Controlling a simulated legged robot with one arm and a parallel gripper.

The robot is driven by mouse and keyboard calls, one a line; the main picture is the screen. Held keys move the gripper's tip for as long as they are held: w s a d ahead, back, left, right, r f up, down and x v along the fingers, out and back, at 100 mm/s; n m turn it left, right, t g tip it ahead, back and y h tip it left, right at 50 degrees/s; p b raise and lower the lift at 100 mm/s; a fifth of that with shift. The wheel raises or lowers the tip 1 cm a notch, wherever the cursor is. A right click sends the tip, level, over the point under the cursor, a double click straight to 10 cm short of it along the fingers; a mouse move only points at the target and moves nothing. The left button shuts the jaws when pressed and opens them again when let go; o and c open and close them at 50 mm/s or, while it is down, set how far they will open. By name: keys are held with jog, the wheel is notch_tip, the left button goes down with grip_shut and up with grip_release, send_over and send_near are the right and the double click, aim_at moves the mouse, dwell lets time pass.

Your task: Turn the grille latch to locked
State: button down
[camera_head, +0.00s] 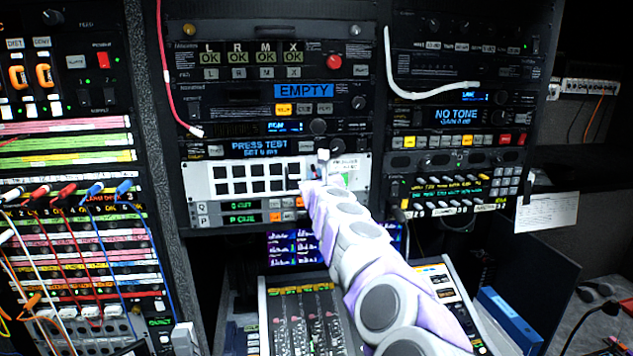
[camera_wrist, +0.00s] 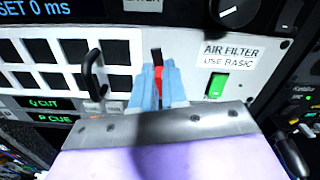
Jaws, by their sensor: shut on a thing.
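The silver grille panel (camera_head: 198,182) has rows of black square openings and sits in the middle rack. It fills much of the wrist view (camera_wrist: 125,32). The grille latch (camera_wrist: 158,72) is a small red lever with a black tip, pointing about upright in the wrist view. My gripper (camera_wrist: 158,88) is shut on the latch, with its blue fingers on either side. In the head view my gripper (camera_head: 322,165) is at the panel's right part, and my arm hides the latch's base.
A black handle (camera_wrist: 92,75) stands out from the panel left of my gripper. A green switch (camera_wrist: 216,86) and an AIR FILTER label (camera_wrist: 230,54) are to the right. A knob (camera_wrist: 236,10) is above. A mixing console (camera_head: 310,310) stands below my arm.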

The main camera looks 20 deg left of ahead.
jog(key=shift+s+a+f+n+b, duration=0.15)
jog(key=shift+n+b, duration=0.3)
jog(key=shift+n, duration=2.1)
jog(key=shift+a+f+n+b, duration=0.1)
jog(key=shift+f+n+b, duration=0.25)
jog(key=shift+n, duration=2.25)
jog(key=shift+s+a+f+n+b, duration=0.15)
jog(key=shift+n+b, duration=0.35)
jog(key=shift+n, duration=2.05)
jog(key=shift+w, duration=0.1)
jog(key=shift+f, duration=0.1)
jog(key=c, duration=1.4)
grip_release()
jog(key=shift+a, duration=0.1)
jog(key=shift+o, duration=1)
jog(key=shift+a, duration=0.15)
jog(key=shift+r, duration=0.2)
jog(key=shift+d, duration=0.25)
